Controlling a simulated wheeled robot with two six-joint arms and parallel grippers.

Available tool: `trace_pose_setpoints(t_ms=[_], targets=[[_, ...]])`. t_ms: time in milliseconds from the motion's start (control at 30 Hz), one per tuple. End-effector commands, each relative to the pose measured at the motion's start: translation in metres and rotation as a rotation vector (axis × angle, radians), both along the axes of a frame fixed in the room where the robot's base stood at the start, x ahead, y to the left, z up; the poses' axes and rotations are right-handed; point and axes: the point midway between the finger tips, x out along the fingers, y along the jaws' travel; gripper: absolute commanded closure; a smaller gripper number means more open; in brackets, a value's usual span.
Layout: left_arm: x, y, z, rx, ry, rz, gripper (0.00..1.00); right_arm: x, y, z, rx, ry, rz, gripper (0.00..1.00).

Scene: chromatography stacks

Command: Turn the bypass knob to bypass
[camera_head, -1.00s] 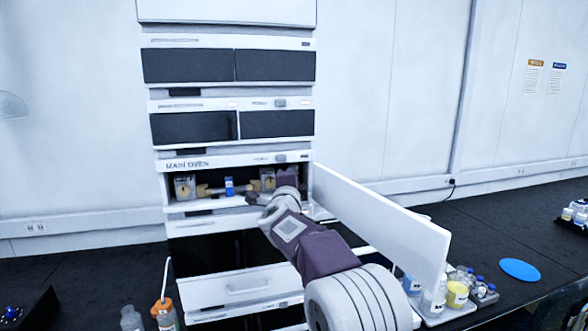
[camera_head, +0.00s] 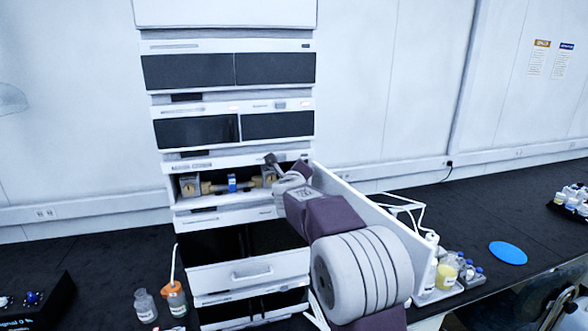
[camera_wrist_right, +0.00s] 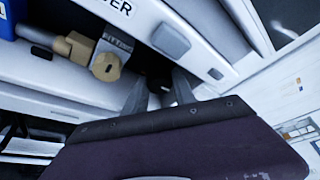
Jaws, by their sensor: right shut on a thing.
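My right arm reaches in from the lower right to the compartment's right end. In the wrist view, my right gripper (camera_wrist_right: 159,88) has its two grey fingers on either side of a small dark knob (camera_wrist_right: 158,82), below the right-hand fitting (camera_wrist_right: 107,66) and the front panel. The fingers are shut on it. The knob's marking and pointing direction are too dark and small to read. My left gripper is not in view.
A white door (camera_head: 345,195) stands open at the right of the compartment, close beside my right arm. Bottles (camera_head: 447,275) stand at the right, near a blue disc (camera_head: 508,253). Below is a drawer (camera_head: 245,273). An orange-capped bottle (camera_head: 176,300) and a black box (camera_head: 40,300) stand at left.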

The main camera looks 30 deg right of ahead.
Motion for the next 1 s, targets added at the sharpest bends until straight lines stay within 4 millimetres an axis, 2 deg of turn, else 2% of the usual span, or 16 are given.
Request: trace_pose_setpoints(t_ms=[200, 767, 800, 833, 1000], targets=[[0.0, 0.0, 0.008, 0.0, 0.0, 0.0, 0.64, 0.0, 0.0001, 0.0006, 0.068, -0.015, 0.001, 1.0], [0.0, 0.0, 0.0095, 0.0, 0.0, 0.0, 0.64, 0.0, 0.0, -0.0007, 0.097, -0.023, 0.001, 1.0], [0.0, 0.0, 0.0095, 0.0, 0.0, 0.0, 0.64, 0.0, 0.0, -0.0007, 0.097, -0.023, 0.001, 0.66], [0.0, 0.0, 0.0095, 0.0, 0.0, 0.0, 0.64, 0.0, 0.0, -0.0007, 0.097, -0.022, 0.0, 0.59], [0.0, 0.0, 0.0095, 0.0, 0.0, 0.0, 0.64, 0.0, 0.0, -0.0004, 0.096, -0.023, 0.0, 0.59]])
